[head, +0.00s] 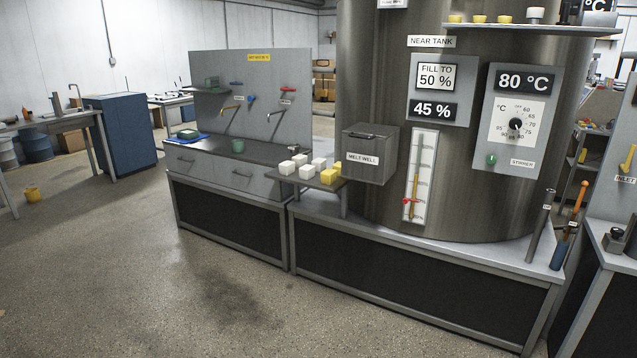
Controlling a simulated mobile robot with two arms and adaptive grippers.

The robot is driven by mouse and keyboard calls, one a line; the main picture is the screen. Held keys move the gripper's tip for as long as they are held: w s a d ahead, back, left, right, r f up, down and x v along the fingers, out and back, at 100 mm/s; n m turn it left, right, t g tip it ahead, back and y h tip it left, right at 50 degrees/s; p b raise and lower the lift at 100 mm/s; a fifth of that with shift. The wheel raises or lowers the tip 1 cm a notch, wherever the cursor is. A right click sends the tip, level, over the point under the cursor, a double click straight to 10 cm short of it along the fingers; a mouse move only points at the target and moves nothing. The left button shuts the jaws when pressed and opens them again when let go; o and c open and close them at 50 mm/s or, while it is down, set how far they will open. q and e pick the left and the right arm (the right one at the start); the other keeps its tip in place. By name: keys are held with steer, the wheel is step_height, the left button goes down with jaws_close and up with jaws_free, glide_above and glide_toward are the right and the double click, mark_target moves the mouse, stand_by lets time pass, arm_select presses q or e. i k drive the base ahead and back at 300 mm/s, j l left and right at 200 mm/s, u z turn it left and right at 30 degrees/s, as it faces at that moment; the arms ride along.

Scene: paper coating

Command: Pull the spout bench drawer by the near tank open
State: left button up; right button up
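The spout bench (240,148) stands left of the near tank (380,70), with a grey back panel (210,72) and spouts on it. Its front has drawer fronts with dark handles: a left one (186,168) and a right one (255,184). Both look shut, flush with the bench front. The right one is closer to the tank, and its right end is near the small shelf of blocks. Neither of my grippers is in view.
A small shelf (320,184) with white and yellow blocks juts out beside the grey melt-well box (370,165). The floor (160,290) in front is clear.

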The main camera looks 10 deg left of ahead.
mark_target(258, 171)
steer(key=i+j+u, duration=0.1)
steer(key=i+u, duration=0.7)
steer(key=i+l+u, duration=0.25)
steer(key=i+u, duration=0.15)
steer(key=i, duration=0.15)
steer(key=i+j+u, duration=0.15)
steer(key=i+u, duration=0.2)
steer(key=i, duration=1.2)
steer(key=i+z, duration=0.25)
steer(key=i, duration=0.35)
steer(key=i+z, duration=0.2)
steer(key=i, duration=0.35)
steer(key=i+j+z, duration=0.25)
steer(key=i, duration=0.35)
